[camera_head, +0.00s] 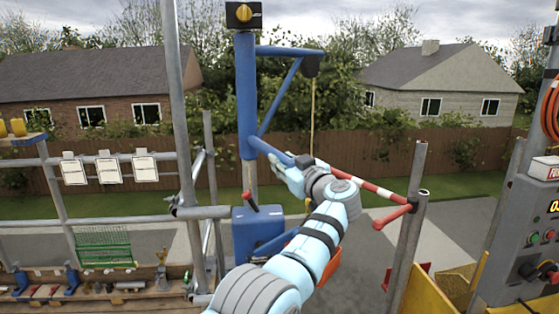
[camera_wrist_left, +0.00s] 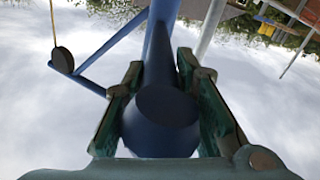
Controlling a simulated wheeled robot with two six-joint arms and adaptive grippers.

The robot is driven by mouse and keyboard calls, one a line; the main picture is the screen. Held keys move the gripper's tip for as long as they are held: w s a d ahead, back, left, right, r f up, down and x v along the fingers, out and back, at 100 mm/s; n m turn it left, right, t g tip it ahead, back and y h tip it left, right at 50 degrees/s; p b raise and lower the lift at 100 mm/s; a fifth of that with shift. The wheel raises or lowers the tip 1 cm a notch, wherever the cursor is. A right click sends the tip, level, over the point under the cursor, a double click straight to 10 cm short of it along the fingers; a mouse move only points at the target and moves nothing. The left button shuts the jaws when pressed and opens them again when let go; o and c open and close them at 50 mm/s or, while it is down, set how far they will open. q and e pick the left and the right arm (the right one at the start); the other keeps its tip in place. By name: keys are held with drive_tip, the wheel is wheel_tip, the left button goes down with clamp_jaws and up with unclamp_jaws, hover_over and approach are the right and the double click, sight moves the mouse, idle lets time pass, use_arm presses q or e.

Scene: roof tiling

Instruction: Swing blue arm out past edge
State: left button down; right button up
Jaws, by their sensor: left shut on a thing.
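The blue hoist has an upright post (camera_head: 246,100) with a blue swing arm (camera_head: 285,51) at its top, pointing right in the head view. A diagonal brace (camera_head: 281,95) runs under it. A dark pulley (camera_head: 310,66) hangs at its outer end with a rope (camera_head: 313,110) going down. A blue handle bar (camera_head: 268,150) slopes out from the lower post. My left gripper (camera_head: 287,170) is shut on this bar. In the left wrist view the bar's round end (camera_wrist_left: 160,122) sits between the two green fingers, and the pulley (camera_wrist_left: 62,61) shows at left. My right gripper is out of view.
A red-and-white bar (camera_head: 366,187) runs to a grey post at right, near my left wrist. Grey scaffold tubes (camera_head: 182,110) stand left of the hoist. A blue box (camera_head: 257,232) is below. A control cabinet (camera_head: 525,225) stands at far right.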

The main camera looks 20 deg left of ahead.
use_arm(q)
drive_tip(key=shift+f, duration=0.2)
drive_tip(key=c, duration=1.3)
unclamp_jaws()
